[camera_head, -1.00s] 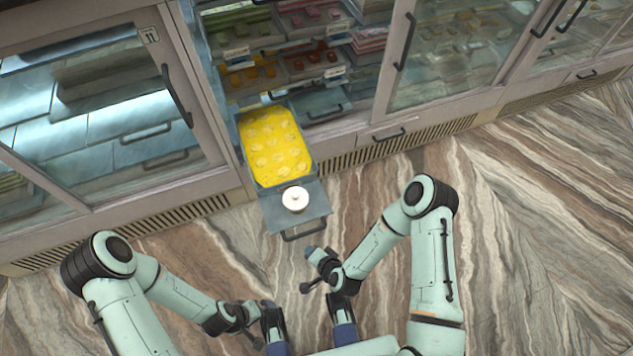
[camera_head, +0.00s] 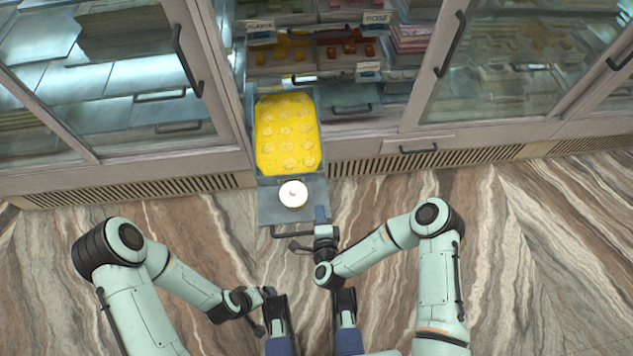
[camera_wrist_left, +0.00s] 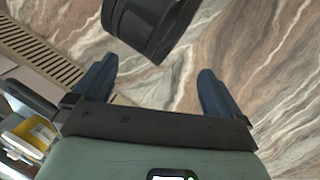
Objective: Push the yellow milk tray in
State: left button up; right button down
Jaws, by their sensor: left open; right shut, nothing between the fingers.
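The yellow milk tray (camera_head: 287,172) stands pulled out of the open middle bay of the counter, filled with yellow round-topped sweets. A white round lidded item (camera_head: 293,194) sits on its grey front section, and a dark bar handle (camera_head: 291,234) runs along its front edge. My right gripper (camera_head: 321,213) is shut and empty, its tip by the right front corner of the tray; whether it touches I cannot tell. My left gripper (camera_head: 268,292) is below the tray, apart from it. In the left wrist view its two fingers (camera_wrist_left: 155,70) are spread with nothing between them.
Shelves of sweets and price labels (camera_head: 376,17) are above the tray. Closed glass doors with handles (camera_head: 187,60) flank the bay. A vent grille (camera_head: 130,188) runs along the counter base. The marbled floor (camera_head: 500,260) in front is clear.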

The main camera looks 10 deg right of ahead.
jog(key=b, duration=0.3)
send_near(314, 175)
jog(key=shift+w+f, duration=1.05)
jog(key=shift+w, duration=0.1)
jog(key=w, duration=0.3)
jog(key=shift+w, duration=0.15)
pick_arm(q)
notch_tip(314, 175, down, 5)
jog(key=w+a, duration=0.2)
jog(key=shift+w+a+t+y, duration=0.35)
jog(key=shift+w+t+y, duration=0.05)
pick_arm(e)
jog(key=shift+w+r, duration=0.1)
jog(key=shift+w, duration=0.25)
pick_arm(q)
jog(key=shift+r+b, duration=0.1)
jog(key=shift+b, duration=0.2)
